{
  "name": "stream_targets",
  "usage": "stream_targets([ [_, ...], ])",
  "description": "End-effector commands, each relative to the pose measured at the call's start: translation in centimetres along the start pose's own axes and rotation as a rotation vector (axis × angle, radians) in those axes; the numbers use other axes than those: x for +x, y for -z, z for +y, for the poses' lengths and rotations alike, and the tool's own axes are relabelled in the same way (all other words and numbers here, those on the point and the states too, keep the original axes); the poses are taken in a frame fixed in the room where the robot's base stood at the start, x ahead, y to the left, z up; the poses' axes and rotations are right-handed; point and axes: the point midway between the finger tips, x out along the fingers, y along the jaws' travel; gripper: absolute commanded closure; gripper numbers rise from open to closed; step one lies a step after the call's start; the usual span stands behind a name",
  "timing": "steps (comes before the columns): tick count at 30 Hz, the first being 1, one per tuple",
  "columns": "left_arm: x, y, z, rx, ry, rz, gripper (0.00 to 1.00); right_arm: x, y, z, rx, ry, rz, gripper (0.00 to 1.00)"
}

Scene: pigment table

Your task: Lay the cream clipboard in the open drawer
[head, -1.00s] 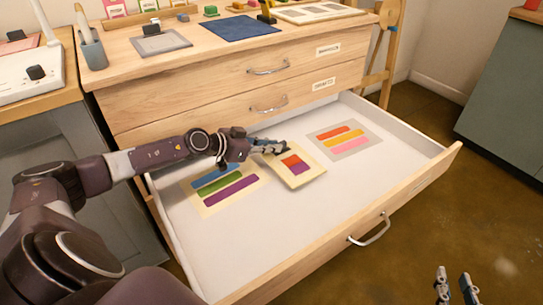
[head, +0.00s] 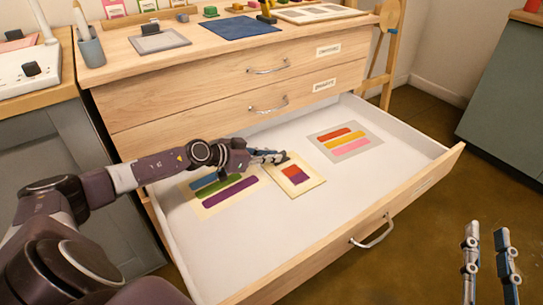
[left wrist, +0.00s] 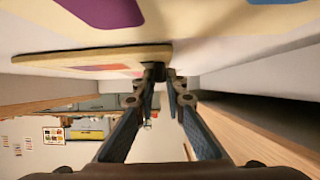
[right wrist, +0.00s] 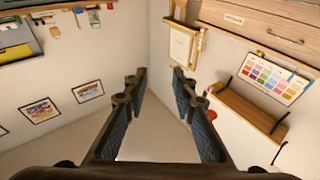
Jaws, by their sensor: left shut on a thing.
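The cream clipboard (head: 312,172), with red and purple patches on it, is in the open drawer (head: 262,245) near its middle, between two colour-striped sheets. My left gripper (head: 280,156) is shut on its back left edge. In the left wrist view the clipboard (left wrist: 95,59) shows edge-on at the fingertips (left wrist: 160,75), close to the drawer floor; I cannot tell if it lies fully flat. My right gripper (head: 487,240) is open and empty, out over the floor to the right of the drawer; its spread fingers also show in the right wrist view (right wrist: 157,80).
A sheet with blue, green and purple stripes (head: 236,191) lies left in the drawer, partly under my left arm. A sheet with red, orange and pink stripes (head: 345,142) lies right. The drawer's front area is bare. Two closed drawers (head: 225,95) are above.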

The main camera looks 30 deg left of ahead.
Motion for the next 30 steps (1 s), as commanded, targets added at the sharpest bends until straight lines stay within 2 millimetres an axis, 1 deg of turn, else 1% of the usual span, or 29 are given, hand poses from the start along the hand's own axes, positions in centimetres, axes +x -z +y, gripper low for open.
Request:
stream_targets([
  [2,0.1,-0.1,0.0,-0.002,0.001,0.001,1.0,0.0,-0.2,0.0,0.0,-0.001,-0.01,0.75],
  [3,0.1,-0.2,0.0,-0.002,0.0,0.0,0.87,0.0,-0.3,0.1,0.0,-0.001,-0.015,0.75],
  [7,0.1,-0.2,0.0,-0.001,0.0,0.0,0.72,0.0,-0.3,0.1,0.0,-0.002,-0.015,0.75],
  [8,0.1,-0.2,0.0,-0.001,0.0,0.0,0.71,0.0,-0.3,0.1,-0.001,-0.002,-0.015,0.75],
  [17,0.0,-0.1,0.0,0.0,0.0,0.0,0.71,-0.1,-0.3,0.1,-0.001,-0.002,-0.013,0.75],
  [20,-0.5,0.1,0.0,-0.001,0.0,-0.002,0.71,0.0,0.1,0.1,0.0,-0.002,0.003,0.75],
  [27,-3.5,0.0,0.0,-0.001,0.0,-0.006,0.71,-0.4,-2.9,0.3,-0.003,-0.007,-0.14,0.75],
  [30,-4.6,-0.2,0.0,-0.002,0.001,-0.004,0.71,-0.5,-3.4,0.4,-0.004,-0.008,-0.159,0.75],
])
